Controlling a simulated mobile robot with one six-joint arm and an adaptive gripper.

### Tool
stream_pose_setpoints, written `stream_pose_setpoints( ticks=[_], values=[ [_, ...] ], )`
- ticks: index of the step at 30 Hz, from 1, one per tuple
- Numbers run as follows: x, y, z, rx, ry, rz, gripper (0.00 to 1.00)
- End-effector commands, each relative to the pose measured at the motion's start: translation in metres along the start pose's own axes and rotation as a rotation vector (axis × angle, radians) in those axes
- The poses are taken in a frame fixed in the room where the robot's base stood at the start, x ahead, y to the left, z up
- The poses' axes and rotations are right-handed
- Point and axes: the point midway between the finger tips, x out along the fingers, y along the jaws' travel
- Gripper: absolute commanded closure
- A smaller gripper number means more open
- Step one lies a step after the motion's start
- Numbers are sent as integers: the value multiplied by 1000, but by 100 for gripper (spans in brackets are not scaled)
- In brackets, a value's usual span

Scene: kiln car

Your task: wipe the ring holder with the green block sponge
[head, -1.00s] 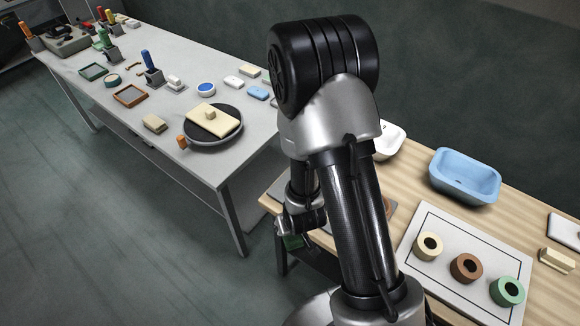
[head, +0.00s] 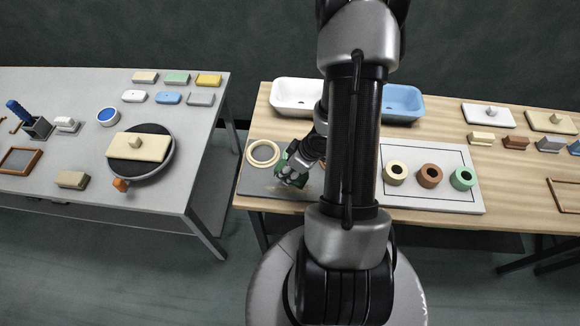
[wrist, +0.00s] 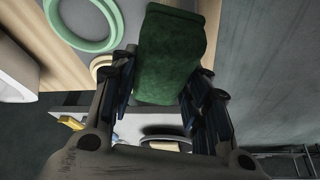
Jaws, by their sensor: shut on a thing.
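My gripper (head: 292,176) is over the dark grey mat (head: 256,187) at the left end of the wooden table. In the wrist view my gripper (wrist: 163,76) is shut on the green block sponge (wrist: 170,45), held between both fingers. A flat cream ring (head: 263,153) lies on the mat left of my gripper. The wrist view shows a pale green ring (wrist: 63,35) and a smaller cream ring (wrist: 97,66) left of the sponge. I cannot tell which piece is the ring holder, or whether the sponge touches anything. My arm hides part of the mat.
A white basin (head: 296,94) and a blue basin (head: 403,103) stand behind. A white board (head: 435,200) with cream, brown and green hollow cylinders is to the right. A grey table (head: 205,180) stands left, across a gap, with a turntable (head: 150,172) and several blocks.

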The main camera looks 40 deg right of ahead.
Motion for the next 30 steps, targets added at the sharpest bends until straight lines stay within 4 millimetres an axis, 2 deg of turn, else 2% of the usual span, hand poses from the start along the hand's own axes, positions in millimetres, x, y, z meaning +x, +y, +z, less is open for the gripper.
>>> stream_pose_setpoints(
  ticks=[14,30],
  values=[
    [-2,0,1,-3,0,-1,76],
    [45,0,20,-4,1,-1,76]
  ],
)
